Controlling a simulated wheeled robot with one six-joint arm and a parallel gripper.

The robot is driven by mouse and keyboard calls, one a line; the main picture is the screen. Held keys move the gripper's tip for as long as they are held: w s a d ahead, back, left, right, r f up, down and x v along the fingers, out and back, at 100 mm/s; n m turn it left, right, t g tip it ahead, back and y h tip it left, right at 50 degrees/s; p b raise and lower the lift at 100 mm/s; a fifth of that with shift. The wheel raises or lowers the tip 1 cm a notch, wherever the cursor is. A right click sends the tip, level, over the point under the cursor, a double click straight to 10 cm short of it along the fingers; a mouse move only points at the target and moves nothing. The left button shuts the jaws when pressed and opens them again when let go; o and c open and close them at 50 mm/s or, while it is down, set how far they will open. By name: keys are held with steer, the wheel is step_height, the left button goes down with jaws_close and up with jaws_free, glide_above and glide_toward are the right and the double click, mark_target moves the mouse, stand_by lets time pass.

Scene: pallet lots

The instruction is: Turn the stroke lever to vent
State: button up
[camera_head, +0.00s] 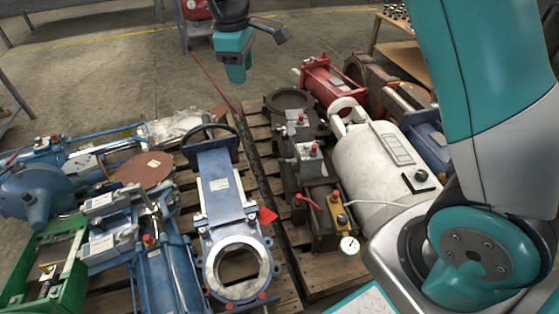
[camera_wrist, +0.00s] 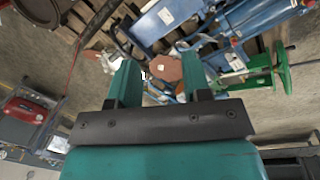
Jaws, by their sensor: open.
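A small red-handled lever (camera_head: 308,201) sits on a dark valve block (camera_head: 322,225) on the right pallet, beside a yellow fitting and a round white gauge (camera_head: 349,245). I cannot read any mark, so I cannot tell if it is the stroke lever or how it is set. My gripper (camera_head: 236,72) hangs at the top of the head view, far behind the block and apart from everything. In the wrist view my gripper (camera_wrist: 160,80) shows two teal fingers spread with nothing held. The lever cannot be made out in the wrist view.
A blue gate valve (camera_head: 222,200) lies left of the block. A white cylinder (camera_head: 378,160) lies right of it, and a red actuator (camera_head: 322,80) behind. Blue machinery and a green frame (camera_head: 45,265) crowd the left. Bare floor (camera_head: 120,70) is open at the back left.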

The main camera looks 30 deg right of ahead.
steer(key=w+d+f+n+h+b, duration=0.1)
steer(key=w+d+f+h, duration=0.15)
steer(key=w+f, duration=0.6)
steer(key=n+g+b, duration=0.1)
steer(key=g+b, duration=0.1)
steer(key=b, duration=0.8)
glide_toward(286, 162)
steer(key=shift+h, duration=0.45)
steer(key=f+b, duration=0.5)
steer(key=w+d+f+b, duration=0.1)
steer(key=f+b, duration=0.1)
steer(key=f, duration=0.1)
steer(key=shift+d, duration=0.1)
